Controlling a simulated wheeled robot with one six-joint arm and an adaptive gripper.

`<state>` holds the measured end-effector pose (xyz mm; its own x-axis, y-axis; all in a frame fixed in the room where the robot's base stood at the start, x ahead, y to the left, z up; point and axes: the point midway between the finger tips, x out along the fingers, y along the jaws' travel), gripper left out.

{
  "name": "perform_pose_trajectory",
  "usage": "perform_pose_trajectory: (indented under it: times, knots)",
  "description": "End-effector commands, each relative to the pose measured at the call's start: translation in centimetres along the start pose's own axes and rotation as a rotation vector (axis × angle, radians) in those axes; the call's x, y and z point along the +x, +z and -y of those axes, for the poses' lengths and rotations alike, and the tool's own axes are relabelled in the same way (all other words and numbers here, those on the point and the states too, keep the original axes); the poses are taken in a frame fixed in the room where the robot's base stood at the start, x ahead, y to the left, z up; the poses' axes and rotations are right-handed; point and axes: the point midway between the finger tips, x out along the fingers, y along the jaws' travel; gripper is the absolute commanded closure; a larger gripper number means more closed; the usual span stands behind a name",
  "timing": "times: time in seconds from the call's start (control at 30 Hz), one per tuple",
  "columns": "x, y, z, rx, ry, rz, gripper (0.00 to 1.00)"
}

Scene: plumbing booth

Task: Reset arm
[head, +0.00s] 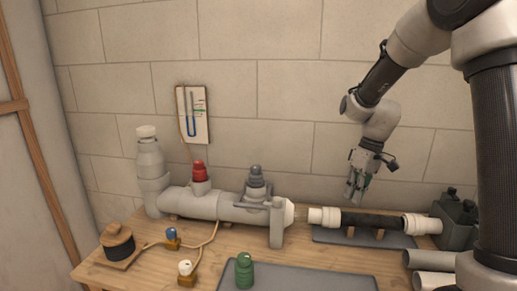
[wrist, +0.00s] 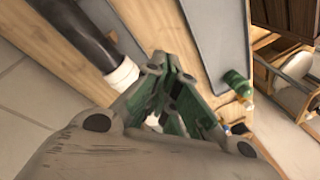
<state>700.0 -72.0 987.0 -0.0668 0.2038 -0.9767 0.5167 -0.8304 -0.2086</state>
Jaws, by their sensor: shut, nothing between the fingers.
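My gripper (head: 355,190) hangs above the right part of the bench in the head view, fingers pointing down and shut with nothing in them. It also shows in the wrist view (wrist: 172,62), its fingertips together. Below and near it, a black pipe with white end fittings (head: 370,221) rests on small wooden supports on a grey mat (head: 330,236). The gripper is apart from the pipe. My arm reaches down from the upper right.
A grey pipe assembly (head: 230,207) with a red-capped fitting (head: 200,172) lies along the bench. A green bottle (head: 244,270) stands at the front mat (head: 310,280). A dark grey container (head: 455,221) and loose pipes (head: 428,260) are at right. A gauge board (head: 194,114) hangs on the wall.

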Motion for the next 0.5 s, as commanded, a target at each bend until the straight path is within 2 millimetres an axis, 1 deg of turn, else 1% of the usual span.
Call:
perform_pose_trajectory:
  times: [0.03,0.17,0.2,0.27,0.3,0.5]
  knots:
    - [-1.3,1.9,0.7,0.072,0.020,0.002,1.00]
    - [-4.2,6.8,2.3,0.256,0.075,-0.003,1.00]
    - [-5.0,8.3,2.8,0.304,0.093,-0.010,1.00]
    - [-6.1,10.4,3.5,0.367,0.119,-0.025,1.00]
    - [-6.8,11.8,3.9,0.405,0.136,-0.038,1.00]
    - [-9.2,18.1,6.0,0.522,0.214,-0.125,1.00]
